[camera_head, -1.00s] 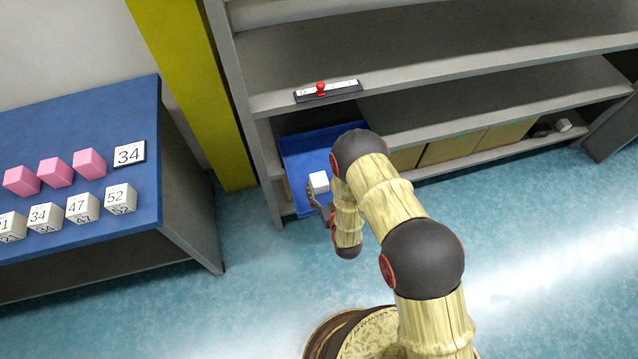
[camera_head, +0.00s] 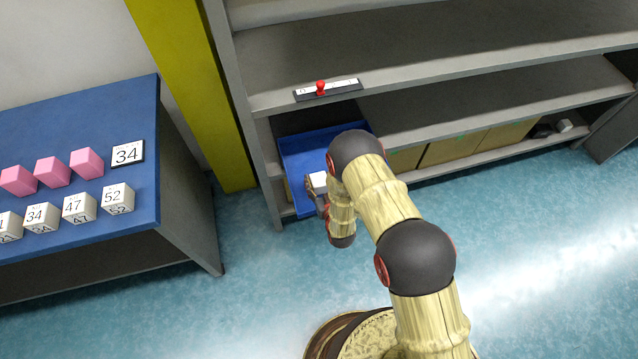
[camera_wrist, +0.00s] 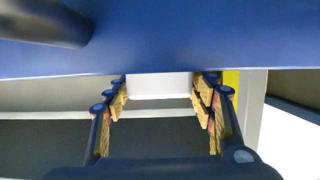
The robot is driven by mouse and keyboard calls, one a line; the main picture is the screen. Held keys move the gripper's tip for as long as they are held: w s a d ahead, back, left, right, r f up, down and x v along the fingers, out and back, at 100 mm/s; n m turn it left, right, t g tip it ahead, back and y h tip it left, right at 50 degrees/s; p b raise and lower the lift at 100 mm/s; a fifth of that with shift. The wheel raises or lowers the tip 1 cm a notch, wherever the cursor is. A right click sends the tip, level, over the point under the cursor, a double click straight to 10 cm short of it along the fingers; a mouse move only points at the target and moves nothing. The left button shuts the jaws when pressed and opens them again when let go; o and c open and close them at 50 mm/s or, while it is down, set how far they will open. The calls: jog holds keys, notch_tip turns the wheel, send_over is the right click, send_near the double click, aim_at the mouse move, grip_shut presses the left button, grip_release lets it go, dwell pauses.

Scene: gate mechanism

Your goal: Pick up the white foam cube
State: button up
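The white foam cube (camera_head: 318,181) is at the blue tray on the lower shelf, near its front left. My gripper (camera_head: 317,194) is at the cube's near side, partly hidden by my arm. In the wrist view the two fingers of my gripper (camera_wrist: 160,92) stand wide apart. The white cube (camera_wrist: 160,84) fills most of the space between their tips. I see no clear sign of the fingers closing on it, and contact is hard to judge.
The blue tray (camera_head: 302,147) sits in the grey shelf unit, under a shelf edge with a red-knobbed slider (camera_head: 321,88). A blue table (camera_head: 130,90) with pink and numbered white cubes stands left. Brown boxes (camera_head: 455,150) line the lower shelf. The floor in front is clear.

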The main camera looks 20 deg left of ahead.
jog(key=c, duration=0.5)
jog(key=shift+o, duration=0.2)
